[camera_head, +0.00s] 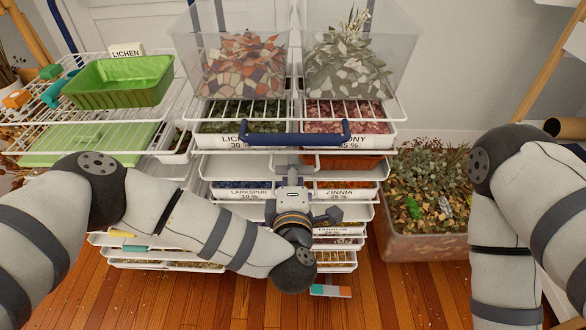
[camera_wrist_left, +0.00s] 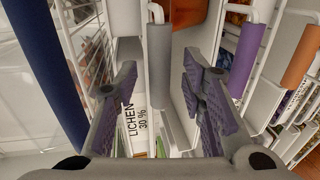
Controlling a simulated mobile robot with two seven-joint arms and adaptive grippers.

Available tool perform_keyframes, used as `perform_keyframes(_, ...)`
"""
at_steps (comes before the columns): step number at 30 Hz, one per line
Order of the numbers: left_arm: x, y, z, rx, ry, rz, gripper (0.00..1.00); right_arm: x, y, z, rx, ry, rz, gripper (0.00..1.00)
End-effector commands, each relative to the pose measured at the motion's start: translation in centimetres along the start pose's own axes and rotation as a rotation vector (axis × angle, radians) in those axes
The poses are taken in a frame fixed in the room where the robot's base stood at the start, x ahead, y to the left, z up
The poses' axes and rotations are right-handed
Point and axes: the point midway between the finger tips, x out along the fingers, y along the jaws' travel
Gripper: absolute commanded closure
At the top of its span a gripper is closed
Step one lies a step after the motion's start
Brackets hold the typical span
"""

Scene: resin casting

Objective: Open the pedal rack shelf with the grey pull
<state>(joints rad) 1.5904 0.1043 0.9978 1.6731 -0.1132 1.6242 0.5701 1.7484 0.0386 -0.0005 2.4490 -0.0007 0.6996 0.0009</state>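The pedal rack (camera_head: 350,143) stands ahead as a stack of white wire shelves with labelled bins. In the left wrist view the grey pull (camera_wrist_left: 159,75) is a thick bar that lies between my left gripper's two purple-padded fingers (camera_wrist_left: 165,88). The fingers are open, with a gap seen on both sides of the bar. In the head view my left gripper (camera_head: 292,170) is at the rack's front, just below the blue pull (camera_head: 297,134), and mostly hides the grey pull. My right arm is at the right; its gripper is out of view.
The blue pull (camera_wrist_left: 45,70) is close beside the left finger. A purple pull (camera_wrist_left: 249,55) and an orange pull (camera_wrist_left: 300,55) belong to other shelves. A bin of dried plants (camera_head: 425,245) stands right of the rack. A green tray (camera_head: 120,82) sits on wire shelving at left.

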Motion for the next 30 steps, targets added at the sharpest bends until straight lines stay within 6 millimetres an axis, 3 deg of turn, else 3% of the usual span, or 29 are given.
perform_keyframes(4, 1.7, -0.1, 0.0, 0.001, 0.0, -0.002, 0.63, 0.4, 0.0, 0.2, 0.0, -0.011, 0.001, 0.6)
perform_keyframes(12, 2.0, 0.1, 0.0, 0.002, -0.002, 0.001, 0.63, 0.4, 0.0, 0.2, -0.001, -0.011, 0.001, 0.6)
perform_keyframes(13, 2.0, 0.1, 0.0, 0.002, -0.002, 0.001, 0.65, 0.4, 0.0, 0.2, -0.001, -0.01, 0.001, 0.6)
perform_keyframes(18, 2.0, 0.1, 0.1, 0.002, -0.002, 0.001, 1.0, 0.4, 0.0, 0.2, -0.001, -0.01, 0.001, 0.6)
perform_keyframes(30, 2.6, -0.1, 0.3, 0.002, -0.003, -0.002, 1.0, 0.8, 0.0, 0.4, -0.001, -0.022, 0.001, 0.6)
